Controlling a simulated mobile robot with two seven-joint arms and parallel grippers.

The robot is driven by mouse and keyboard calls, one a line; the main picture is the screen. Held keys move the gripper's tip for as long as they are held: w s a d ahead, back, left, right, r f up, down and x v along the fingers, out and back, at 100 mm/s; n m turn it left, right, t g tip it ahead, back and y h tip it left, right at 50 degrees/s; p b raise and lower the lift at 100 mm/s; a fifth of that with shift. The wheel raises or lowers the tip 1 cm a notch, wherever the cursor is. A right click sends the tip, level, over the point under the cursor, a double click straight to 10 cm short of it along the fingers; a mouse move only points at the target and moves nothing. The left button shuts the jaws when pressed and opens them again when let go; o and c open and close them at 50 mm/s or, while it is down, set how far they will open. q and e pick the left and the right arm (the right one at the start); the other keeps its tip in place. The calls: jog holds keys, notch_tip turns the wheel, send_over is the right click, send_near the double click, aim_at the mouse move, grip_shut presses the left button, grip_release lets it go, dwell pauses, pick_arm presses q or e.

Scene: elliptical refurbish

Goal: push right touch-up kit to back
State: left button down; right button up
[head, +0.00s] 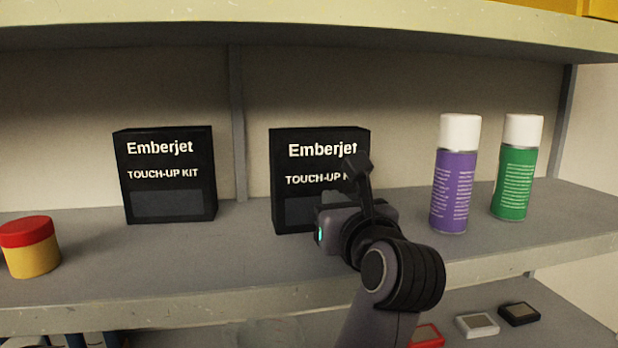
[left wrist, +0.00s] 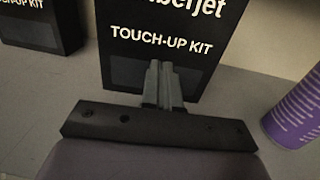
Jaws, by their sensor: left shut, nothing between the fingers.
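The right touch-up kit (head: 290,160) is a black upright box with white lettering on the grey shelf. It fills the top middle of the left wrist view (left wrist: 125,45). My left gripper (head: 356,170) is shut and empty in front of its right half, and hides part of its lettering and lower right. In the left wrist view the closed fingers (left wrist: 160,78) point at the box's lower front. I cannot tell whether they touch it. A matching left kit (head: 168,175) stands to the left. My right gripper is not in view.
A purple spray can (head: 455,185) stands right of the kit, with a green can (head: 516,170) beyond it. A yellow jar with a red lid (head: 30,247) is at far left. A shelf above (head: 300,25) limits height. Some bare shelf shows behind the kits.

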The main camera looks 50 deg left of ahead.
aim_at(318, 185)
pick_arm(q)
jog(key=shift+x, duration=4.4)
